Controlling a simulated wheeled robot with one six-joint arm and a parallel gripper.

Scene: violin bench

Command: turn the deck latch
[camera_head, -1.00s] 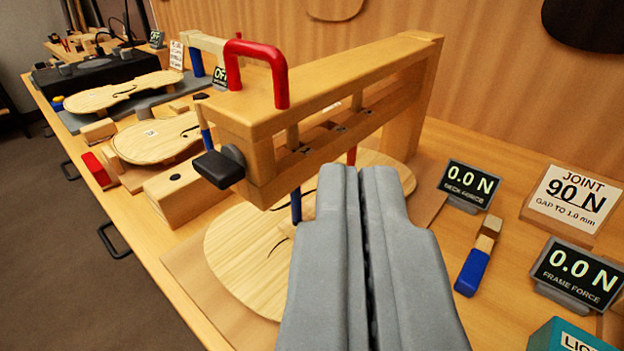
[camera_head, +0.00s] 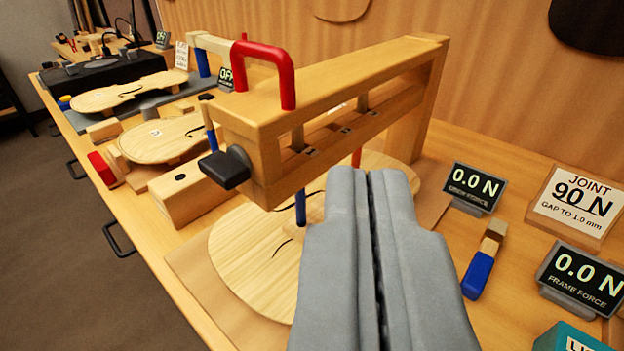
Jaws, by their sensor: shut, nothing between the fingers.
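A dark block-shaped knob (camera_head: 223,168) sticks out from the near left end of a wooden frame (camera_head: 330,100); no label shows whether it is the deck latch. The frame stands over a pale violin plate (camera_head: 245,255), with a red handle (camera_head: 264,62) on top. My gripper (camera_head: 368,178) is shut, its two grey fingers side by side with nothing between them. It is right of the knob in the picture and in front of the frame, hiding part of the plate. Its fingertips appear clear of the knob.
On the right are a neck force display (camera_head: 473,187) and a frame force display (camera_head: 583,278), both reading 0.0 N, a joint card (camera_head: 577,205) and a blue-handled tool (camera_head: 482,265). More violin plates (camera_head: 165,138) and blocks (camera_head: 185,190) fill the bench on the left.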

